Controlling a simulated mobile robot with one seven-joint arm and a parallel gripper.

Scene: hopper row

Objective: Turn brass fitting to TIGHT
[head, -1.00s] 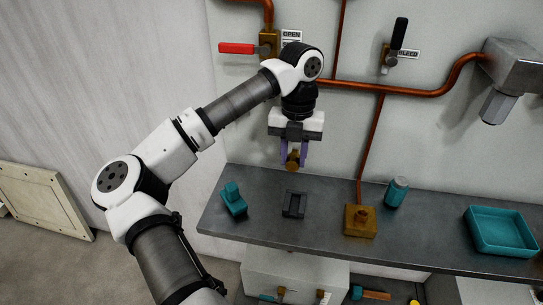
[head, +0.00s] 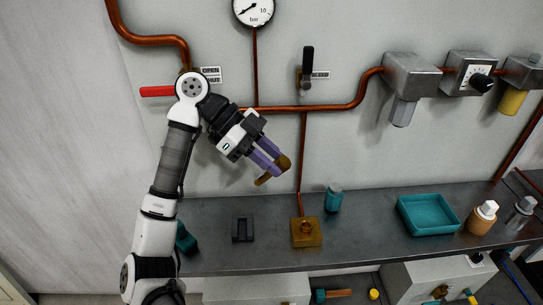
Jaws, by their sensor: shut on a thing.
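My gripper (head: 271,168) is shut on a brass fitting (head: 283,163) and holds it in the air, tilted, in front of the wall and above the bench. The fitting's ends stick out past the purple fingers; its middle is partly hidden by them. A brass block (head: 306,232) with a round raised socket on top sits on the bench, below and right of the gripper, at the foot of a thin copper pipe (head: 301,160). No TIGHT marking can be read in this view.
On the bench (head: 360,233) stand a black holder (head: 242,229), a teal jar (head: 334,198), a teal tray (head: 429,214) and bottles (head: 482,217) at right. A red-handled valve (head: 157,91) and a black-handled valve (head: 307,65) project from the wall.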

